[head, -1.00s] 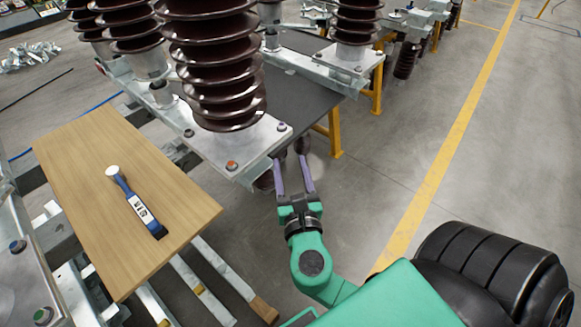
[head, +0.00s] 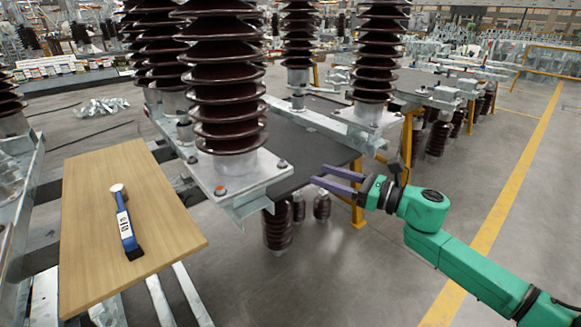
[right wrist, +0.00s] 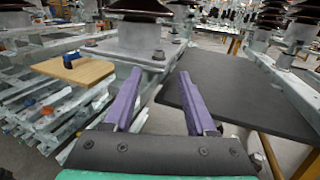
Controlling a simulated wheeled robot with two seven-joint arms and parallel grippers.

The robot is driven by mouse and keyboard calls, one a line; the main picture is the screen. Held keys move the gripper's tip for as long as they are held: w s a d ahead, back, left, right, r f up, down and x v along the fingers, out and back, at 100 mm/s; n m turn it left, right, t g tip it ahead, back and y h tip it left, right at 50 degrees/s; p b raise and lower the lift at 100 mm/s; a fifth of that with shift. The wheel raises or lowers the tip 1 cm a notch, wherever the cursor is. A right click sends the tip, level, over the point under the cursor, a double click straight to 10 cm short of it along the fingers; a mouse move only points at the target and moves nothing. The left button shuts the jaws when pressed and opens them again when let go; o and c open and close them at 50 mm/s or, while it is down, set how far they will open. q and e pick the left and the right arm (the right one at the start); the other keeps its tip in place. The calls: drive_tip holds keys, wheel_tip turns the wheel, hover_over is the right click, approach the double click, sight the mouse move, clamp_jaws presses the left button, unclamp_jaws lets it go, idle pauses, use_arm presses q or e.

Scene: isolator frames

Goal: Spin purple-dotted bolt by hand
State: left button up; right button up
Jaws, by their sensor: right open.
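A brown ribbed insulator (head: 228,110) stands on a silver metal plate. Bolt heads sit at the plate's corners: one with a red-orange top (head: 220,190) at the front and a dark one (head: 283,163) at the right. A third bolt (head: 192,159) is at the left. I cannot make out a purple dot on any of them. My right gripper (head: 321,175) has purple fingers, open and empty, to the right of the plate and apart from it. In the right wrist view its fingers (right wrist: 160,75) point towards the plate area with nothing between them. My left gripper is not in view.
A wooden board (head: 85,215) with a blue-handled tool (head: 126,225) lies left of the plate. A dark grey panel (head: 310,140) lies behind, near my right gripper, over a yellow leg (head: 358,207). Open floor (head: 340,285) lies at the front right.

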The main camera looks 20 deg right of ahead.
sight(286, 163)
drive_tip(key=p+x, duration=0.2)
drive_tip(key=x, duration=0.8)
drive_tip(key=shift+w+a+p, duration=0.2)
drive_tip(key=shift+a+p, duration=0.1)
drive_tip(key=shift+a, duration=0.05)
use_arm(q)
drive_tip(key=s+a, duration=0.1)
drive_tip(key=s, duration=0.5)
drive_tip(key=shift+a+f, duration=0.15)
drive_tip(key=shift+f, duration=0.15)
use_arm(e)
clamp_jaws()
